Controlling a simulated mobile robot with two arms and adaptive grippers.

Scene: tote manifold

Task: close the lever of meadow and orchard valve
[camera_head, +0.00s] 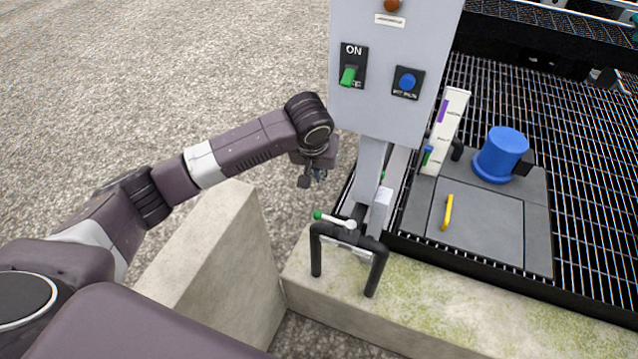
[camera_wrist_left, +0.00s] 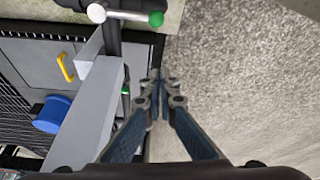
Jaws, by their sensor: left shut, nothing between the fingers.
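A white lever with a green tip (camera_head: 333,220) sits by a black pipe frame (camera_head: 375,262) at the concrete edge. The same lever shows at the top of the left wrist view (camera_wrist_left: 125,14). A second small green tip (camera_head: 382,175) shows beside the grey post, mostly hidden. I cannot read any label that tells which valve is meadow or orchard. My left gripper (camera_head: 314,181) hangs left of the post, apart from both levers. In the left wrist view its fingers (camera_wrist_left: 160,78) are together with nothing between them. My right gripper is not in view.
A grey control box (camera_head: 392,118) with a green switch and blue button stands on a post (camera_head: 370,170). A blue cylinder (camera_head: 500,155) and yellow handle (camera_head: 447,212) are on the grey plates at right. A concrete wall (camera_head: 215,255) stands below my arm. Open gravel lies left.

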